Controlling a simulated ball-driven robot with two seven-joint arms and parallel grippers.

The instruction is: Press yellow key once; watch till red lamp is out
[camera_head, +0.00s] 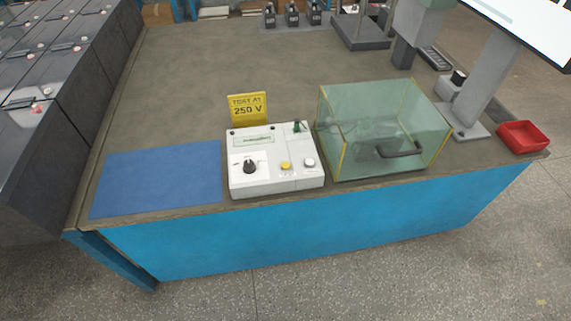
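A white control box (240,188) sits near the front edge of the bench. Its yellow key (286,166) is on the front right part of the top, between a black knob (249,167) and a pale round button (309,162). A small dark green part (297,127) stands at the box's back right corner; I cannot tell whether it is a lamp. I see no glowing red lamp on the box. Neither of my grippers is in view, and nothing touches the yellow key.
A yellow "250 V" sign (247,108) stands behind the box. A clear case (345,107) with a black handle (400,150) is close on the right. A blue mat (158,180) lies left. A red tray (523,136) sits at the far right. The bench middle is clear.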

